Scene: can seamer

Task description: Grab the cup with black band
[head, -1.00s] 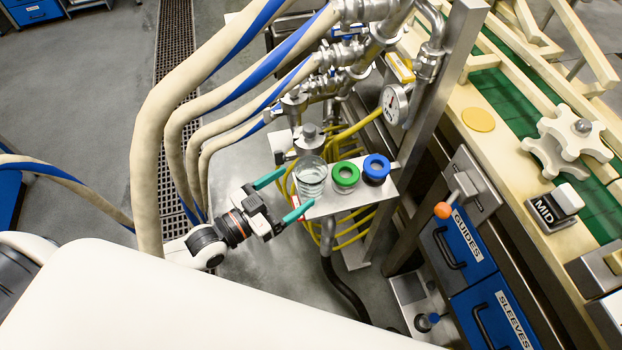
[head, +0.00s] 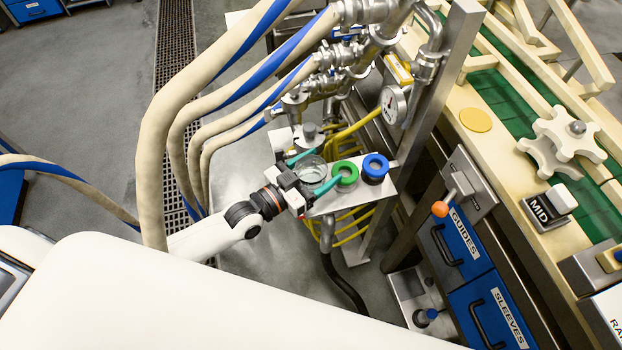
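A clear cup (head: 312,168) with a round rim stands at the left end of a small metal shelf. I cannot make out a black band on it; its lower part is partly hidden by my gripper. My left gripper (head: 315,170) reaches in from the left with its two teal fingers on either side of this cup. The fingers look open, and I cannot tell whether they touch the glass. A cup with a green band (head: 347,166) and a cup with a blue band (head: 376,161) stand to its right. My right gripper is not in view.
The metal shelf (head: 385,190) is narrow. The near finger is close to the green-banded cup. Thick beige hoses (head: 180,130) and steel valves rise behind and left of the shelf. A pressure gauge (head: 393,104) and a steel post stand behind right; yellow hoses run below.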

